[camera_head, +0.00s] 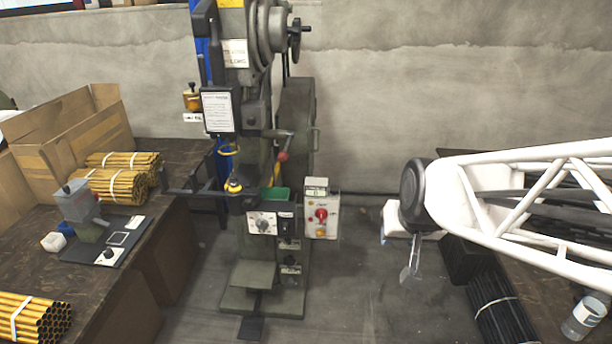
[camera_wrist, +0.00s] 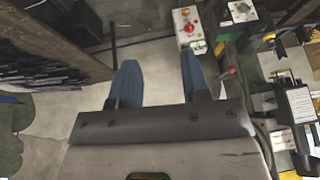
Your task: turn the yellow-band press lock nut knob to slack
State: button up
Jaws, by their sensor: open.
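One green rivet press (camera_head: 255,120) stands in the middle of the head view, with a yellow label (camera_head: 231,3) at its top edge. A dark hand knob (camera_head: 297,30) sticks out at its upper right. A control panel with a round dial (camera_head: 263,224) is lower down. I cannot tell for certain which knob is the lock nut knob. My gripper (camera_head: 410,265) hangs to the right of the press, apart from it. In the wrist view its two blue fingers (camera_wrist: 160,82) are spread with nothing between them, below the red-button box (camera_wrist: 189,28).
A red-tipped lever (camera_head: 283,156) and the red-button box (camera_head: 321,215) project from the press's right side. A left bench (camera_head: 150,245) holds yellow rod bundles (camera_head: 118,183) and a cardboard box (camera_head: 85,150). Black rods (camera_head: 500,310) lie at right. Floor between press and gripper is clear.

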jog(key=w+a+f+t, duration=0.2)
jog(key=w+a+f, duration=0.25)
jog(key=w, duration=0.35)
jog(key=w+a+f+t, duration=0.2)
jog(key=w+a+f, duration=0.2)
jog(key=w+a, duration=0.3)
jog(key=w+a+f+t, duration=0.2)
jog(key=w+a+f, duration=0.2)
jog(key=w, duration=0.5)
jog(key=t+h, duration=0.1)
jog(key=t, duration=0.6)
send_near(285, 228)
jog(key=shift+w+r, duration=0.25)
jog(key=shift+w, duration=0.8)
jog(key=shift+w, duration=3.9)
grip_shut()
